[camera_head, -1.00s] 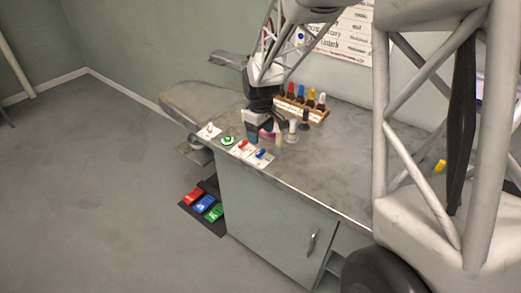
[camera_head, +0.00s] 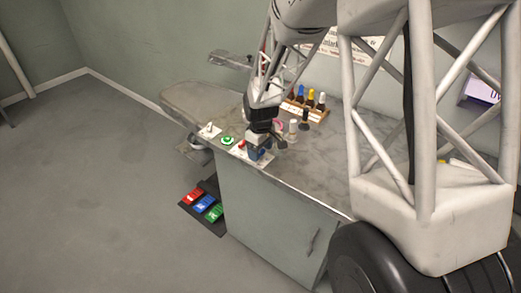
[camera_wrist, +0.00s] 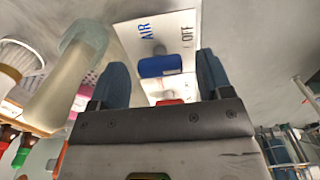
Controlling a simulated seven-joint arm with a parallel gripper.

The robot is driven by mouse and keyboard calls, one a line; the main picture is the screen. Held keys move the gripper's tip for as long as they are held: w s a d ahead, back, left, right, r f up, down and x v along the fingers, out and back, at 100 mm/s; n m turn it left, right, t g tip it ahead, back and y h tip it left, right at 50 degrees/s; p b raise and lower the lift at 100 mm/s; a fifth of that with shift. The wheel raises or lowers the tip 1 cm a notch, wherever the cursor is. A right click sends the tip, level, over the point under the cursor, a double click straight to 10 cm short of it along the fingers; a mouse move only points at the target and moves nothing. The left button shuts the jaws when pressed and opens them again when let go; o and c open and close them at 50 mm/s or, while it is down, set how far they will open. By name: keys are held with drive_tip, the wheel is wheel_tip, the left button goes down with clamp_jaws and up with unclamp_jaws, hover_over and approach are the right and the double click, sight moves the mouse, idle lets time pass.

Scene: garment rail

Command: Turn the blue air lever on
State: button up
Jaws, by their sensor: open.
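The blue air lever (camera_wrist: 160,66) sits on a white plate (camera_wrist: 188,22) marked AIR and OFF in the wrist view. My gripper (camera_wrist: 168,80) is open, with its two dark blue fingers on either side of the lever in that view. I cannot tell whether they touch it.
A green round control (camera_head: 227,141) and a white switch plate (camera_head: 209,130) lie left along the counter (camera_head: 335,165). A pale bottle (camera_wrist: 62,90) stands close beside the left finger. A wooden rack of bottles (camera_head: 310,112) is behind. Coloured pedals (camera_head: 207,204) are on the floor.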

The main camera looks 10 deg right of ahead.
drive_tip(key=c, duration=0.9)
drive_tip(key=shift+m, duration=0.5)
drive_tip(key=m, duration=1.2)
drive_tip(key=shift+m, duration=0.3)
drive_tip(key=m, duration=0.4)
drive_tip(key=shift+m, duration=0.3)
